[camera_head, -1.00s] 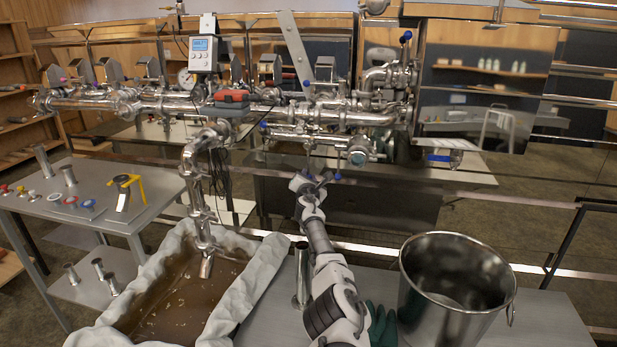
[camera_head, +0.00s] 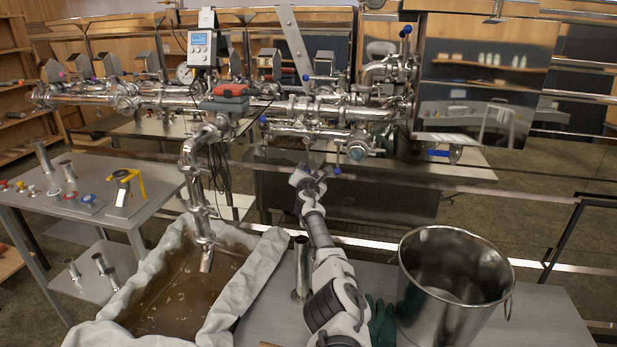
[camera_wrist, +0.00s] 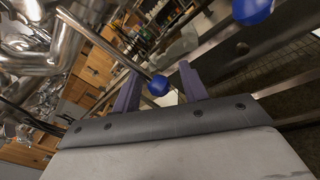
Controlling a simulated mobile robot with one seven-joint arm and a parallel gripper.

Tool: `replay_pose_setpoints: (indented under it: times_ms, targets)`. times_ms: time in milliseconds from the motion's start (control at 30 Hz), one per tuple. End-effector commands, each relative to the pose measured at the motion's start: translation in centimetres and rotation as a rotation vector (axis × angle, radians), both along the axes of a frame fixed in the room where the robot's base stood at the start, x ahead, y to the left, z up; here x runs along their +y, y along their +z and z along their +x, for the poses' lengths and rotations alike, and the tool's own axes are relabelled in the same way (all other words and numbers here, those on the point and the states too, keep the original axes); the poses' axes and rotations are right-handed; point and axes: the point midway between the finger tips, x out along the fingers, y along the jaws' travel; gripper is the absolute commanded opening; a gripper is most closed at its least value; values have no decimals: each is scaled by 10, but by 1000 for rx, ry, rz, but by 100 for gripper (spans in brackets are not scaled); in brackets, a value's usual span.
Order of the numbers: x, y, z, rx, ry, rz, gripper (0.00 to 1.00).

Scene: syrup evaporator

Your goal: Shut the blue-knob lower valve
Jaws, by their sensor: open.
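A blue knob (camera_head: 337,171) hangs on a thin lever below the lower steel pipe (camera_head: 310,132), just right of my gripper in the head view. My gripper (camera_head: 316,172) is open below that pipe. In the wrist view, my gripper (camera_wrist: 160,70) has a blue knob (camera_wrist: 158,86) on a long rod showing between its two fingers. The fingers stand apart from each other, and I cannot tell whether either touches the knob. A second, larger-looking blue knob (camera_wrist: 252,10) is at the top edge, right of the fingers. The valve body behind the lever is partly hidden.
More blue knobs sit on the pipework, at the left (camera_head: 264,119), middle (camera_head: 306,77) and top right (camera_head: 407,30). A steel bucket (camera_head: 456,285) and a cloth-lined pan of brown liquid (camera_head: 262,262) flank my arm. A steel rail crosses behind my gripper.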

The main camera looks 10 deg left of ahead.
Motion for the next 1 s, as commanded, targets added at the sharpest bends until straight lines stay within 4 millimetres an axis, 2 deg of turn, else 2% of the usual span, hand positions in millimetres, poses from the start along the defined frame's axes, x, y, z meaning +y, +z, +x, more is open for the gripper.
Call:
replay_pose_setpoints:
  times_ms: [167, 367, 1000]
  targets:
    - [-3, 3, -5, -1, 0, -2, 43]
    - [-7, 4, -20, 0, 0, 0, 43]
    - [-22, 2, -91, 0, -1, 2, 43]
